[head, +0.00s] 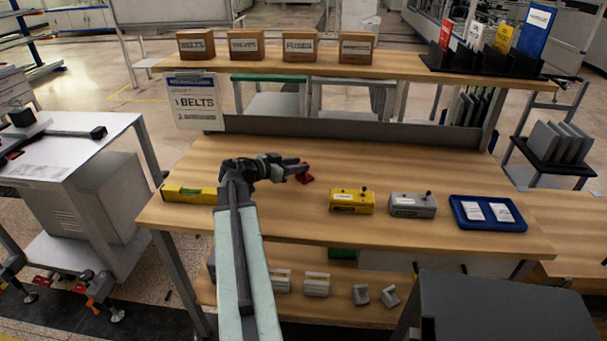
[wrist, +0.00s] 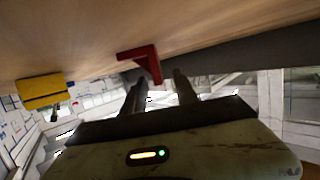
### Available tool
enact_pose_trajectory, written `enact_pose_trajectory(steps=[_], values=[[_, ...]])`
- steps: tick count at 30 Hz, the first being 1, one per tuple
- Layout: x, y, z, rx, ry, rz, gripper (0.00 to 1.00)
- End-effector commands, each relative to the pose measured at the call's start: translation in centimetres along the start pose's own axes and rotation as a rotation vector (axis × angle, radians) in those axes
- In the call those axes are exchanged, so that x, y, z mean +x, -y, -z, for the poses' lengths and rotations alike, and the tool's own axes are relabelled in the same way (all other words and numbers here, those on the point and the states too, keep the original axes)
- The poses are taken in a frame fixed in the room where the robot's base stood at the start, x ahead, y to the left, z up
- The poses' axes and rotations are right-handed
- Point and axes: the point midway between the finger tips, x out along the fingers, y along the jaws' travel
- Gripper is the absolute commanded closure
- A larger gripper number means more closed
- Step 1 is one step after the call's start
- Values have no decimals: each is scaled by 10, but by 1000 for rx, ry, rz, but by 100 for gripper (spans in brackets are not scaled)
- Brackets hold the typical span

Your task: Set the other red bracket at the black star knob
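A red bracket (head: 306,179), L-shaped, lies on the wooden bench top just beyond my gripper (head: 297,170). In the wrist view the red bracket (wrist: 148,60) shows at the fingertips, with one arm pointing down toward the gap between them. My gripper (wrist: 160,88) has its two fingers apart; I cannot tell whether either touches the bracket. A yellow box (head: 351,201) with a small dark knob (head: 365,188) stands right of the bracket, and a grey box (head: 411,206) with a dark knob (head: 428,193) beside it. The knobs are too small to tell a star shape.
A blue tray (head: 456,222) with white packets lies at the bench's right. A yellow level-like block (head: 190,194) lies at the left edge. The raised shelf (head: 390,66) behind carries several labelled cartons. The bench top (head: 250,146) behind the gripper is clear.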

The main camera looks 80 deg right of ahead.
Motion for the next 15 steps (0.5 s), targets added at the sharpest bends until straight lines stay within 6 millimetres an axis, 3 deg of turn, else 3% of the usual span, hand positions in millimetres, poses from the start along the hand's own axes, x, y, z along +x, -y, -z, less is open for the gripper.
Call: enact_pose_trajectory(steps=[1, 4, 5, 15], values=[[0, 0, 0, 0, 0, 0, 70], [0, 0, 0, 0, 0, 0, 98], [0, 0, 0, 0, 0, 0, 100], [0, 0, 0, 1, 0, -1, 100]])
